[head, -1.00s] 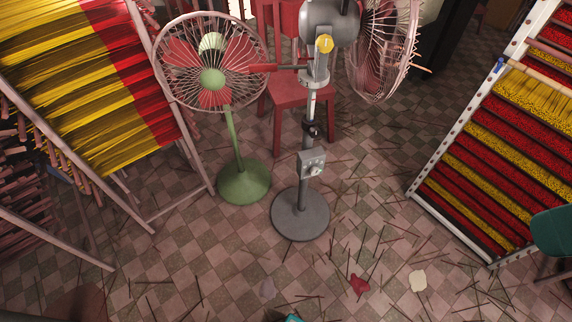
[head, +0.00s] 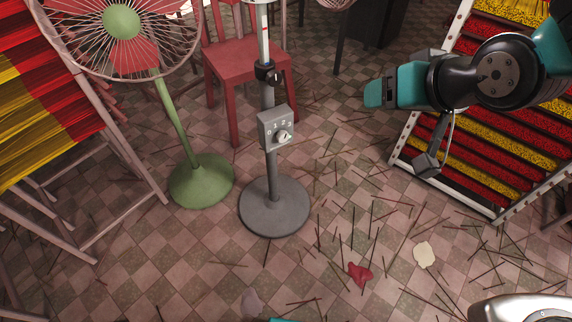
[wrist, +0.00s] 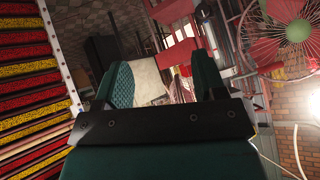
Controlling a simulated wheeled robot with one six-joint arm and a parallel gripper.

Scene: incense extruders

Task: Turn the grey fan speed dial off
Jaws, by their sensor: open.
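The grey fan's control box (head: 276,128) is on its upright pole (head: 272,180), above a round grey base (head: 274,206), in the head view. A pale round dial (head: 283,136) is on the box's front, with small numbers around it; its exact setting is too small to read. My gripper (head: 377,94) is right of the box and higher in the head view, well apart from it. In the wrist view my gripper (wrist: 162,80) shows two green fingers spread apart with nothing between them. The dial is not visible in the wrist view.
A green fan (head: 201,180) and a red chair (head: 243,65) stand left of and behind the pole. Incense racks stand at the left (head: 60,115) and right (head: 470,150). The tiled floor before the grey base has scattered sticks and a red scrap (head: 360,273).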

